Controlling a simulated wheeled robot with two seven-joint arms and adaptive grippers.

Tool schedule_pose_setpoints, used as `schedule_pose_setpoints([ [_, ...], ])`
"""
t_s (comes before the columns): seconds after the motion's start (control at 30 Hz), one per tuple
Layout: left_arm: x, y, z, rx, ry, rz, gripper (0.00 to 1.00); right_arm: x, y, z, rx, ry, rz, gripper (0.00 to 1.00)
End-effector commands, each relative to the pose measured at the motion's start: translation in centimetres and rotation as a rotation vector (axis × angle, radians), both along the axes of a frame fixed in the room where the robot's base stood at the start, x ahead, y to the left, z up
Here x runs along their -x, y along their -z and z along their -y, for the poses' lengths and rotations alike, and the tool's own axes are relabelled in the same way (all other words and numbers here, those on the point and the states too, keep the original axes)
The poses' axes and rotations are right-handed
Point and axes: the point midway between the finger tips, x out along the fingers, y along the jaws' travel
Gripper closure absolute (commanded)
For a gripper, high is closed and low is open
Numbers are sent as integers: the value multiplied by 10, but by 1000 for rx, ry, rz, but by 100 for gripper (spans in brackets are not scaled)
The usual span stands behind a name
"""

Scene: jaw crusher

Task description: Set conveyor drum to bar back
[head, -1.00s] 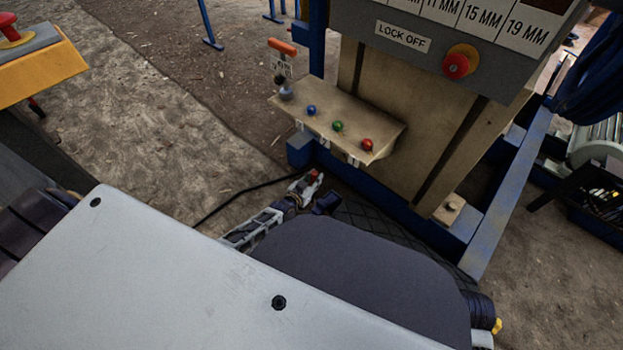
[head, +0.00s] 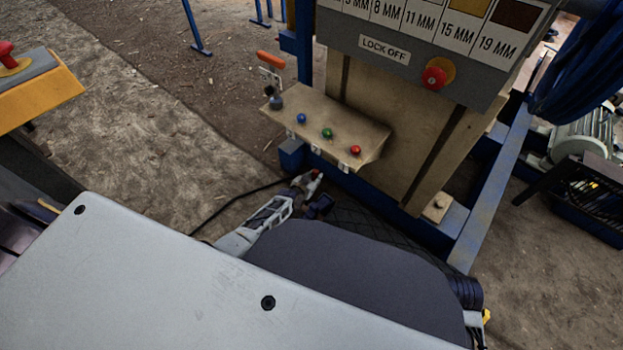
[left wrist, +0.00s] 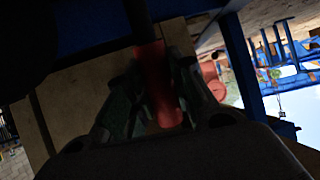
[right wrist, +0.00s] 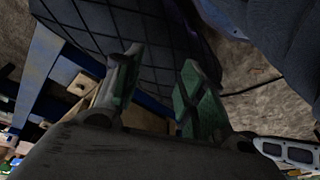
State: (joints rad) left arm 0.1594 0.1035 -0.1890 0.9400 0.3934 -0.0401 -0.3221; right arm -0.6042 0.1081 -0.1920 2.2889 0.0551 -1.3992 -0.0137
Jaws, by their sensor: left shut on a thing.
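My left gripper (head: 308,183) is low in front of the machine, below the ledge with the coloured knobs. In the left wrist view it is shut on a red grip (left wrist: 161,90) at the end of a dark rod (left wrist: 139,22). The red grip also shows as a small red tip in the head view (head: 316,174). The rod's far end is hidden, and no label can be read on it. My right gripper (right wrist: 158,88) shows only in its own wrist view, open and empty. I cannot tell which part is the conveyor drum.
A tan ledge (head: 345,119) carries blue, green and red knobs and a dark ball knob (head: 276,102). An orange handle (head: 270,60) stands behind it. A grey panel (head: 395,48) with a red button (head: 434,78) hangs above. Blue frame beams (head: 490,195) border the machine at right.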

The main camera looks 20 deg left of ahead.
Motion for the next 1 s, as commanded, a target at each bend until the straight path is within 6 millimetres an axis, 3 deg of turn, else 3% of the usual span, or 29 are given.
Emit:
schedule_pose_setpoints([
  [0.5, -25, 10, 11, -45, 1, -138, 100, -2, 14, 3, 13, 3, -21, 60],
  [1.0, -31, 14, 12, -61, 2, -174, 100, 2, 21, 4, 18, 3, -36, 60],
])
